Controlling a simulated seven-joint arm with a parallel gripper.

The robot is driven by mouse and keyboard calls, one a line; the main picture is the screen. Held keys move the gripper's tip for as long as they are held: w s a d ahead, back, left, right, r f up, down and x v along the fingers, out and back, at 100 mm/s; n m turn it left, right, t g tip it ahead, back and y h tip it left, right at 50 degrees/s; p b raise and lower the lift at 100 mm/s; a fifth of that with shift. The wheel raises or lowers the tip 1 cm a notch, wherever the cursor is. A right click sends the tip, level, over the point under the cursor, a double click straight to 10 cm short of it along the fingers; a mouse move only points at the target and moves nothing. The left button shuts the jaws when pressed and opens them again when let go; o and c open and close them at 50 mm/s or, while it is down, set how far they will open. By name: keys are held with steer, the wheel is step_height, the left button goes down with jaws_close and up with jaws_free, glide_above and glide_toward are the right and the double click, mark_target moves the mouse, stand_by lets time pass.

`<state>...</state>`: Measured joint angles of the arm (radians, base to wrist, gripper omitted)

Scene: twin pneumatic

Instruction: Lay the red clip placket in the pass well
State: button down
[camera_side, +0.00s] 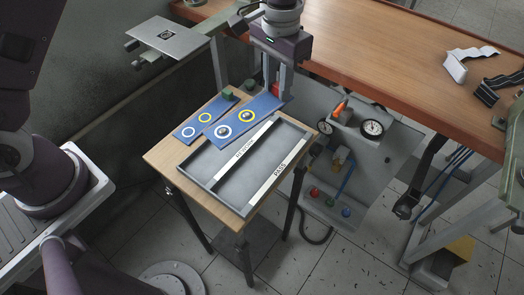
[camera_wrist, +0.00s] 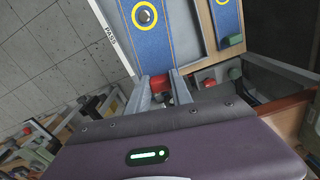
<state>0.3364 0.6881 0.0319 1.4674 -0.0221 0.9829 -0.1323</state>
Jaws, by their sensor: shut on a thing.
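The red clip placket (camera_side: 237,118) is a blue strip with a yellow ring, a white ring and round metal studs. Its red clip (camera_wrist: 157,83) is between my fingers in the wrist view. My gripper (camera_side: 279,88) is shut on that clip end, at the strip's far right end. The strip reaches over the back left part of the grey tray (camera_side: 206,181); I cannot tell how high it is above it. The tray has two long wells with white label strips. The strip marked PASS (camera_side: 278,173) is on the right; the pass well (camera_side: 262,165) looks empty.
A second blue placket (camera_side: 195,122) with a green clip (camera_side: 228,93) lies close on the left, on the small wooden table (camera_side: 160,157). A grey panel with gauges (camera_side: 372,128) stands to the right. A large wooden bench (camera_side: 400,65) is behind.

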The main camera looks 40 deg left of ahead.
mark_target(281, 140)
steer(key=d+f, duration=0.1)
steer(key=f, duration=0.2)
steer(key=s+d+f+n, duration=0.1)
steer(key=f, duration=0.3)
steer(key=d+f+n, duration=0.1)
steer(key=f, duration=0.3)
steer(key=shift+s, duration=0.3)
steer(key=shift+f, duration=0.15)
steer(key=c, duration=1.1)
jaws_free()
steer(key=shift+c, duration=0.2)
step_height(281, 140, up, 12)
steer(key=shift+a+r, duration=0.1)
steer(key=shift+r, duration=0.1)
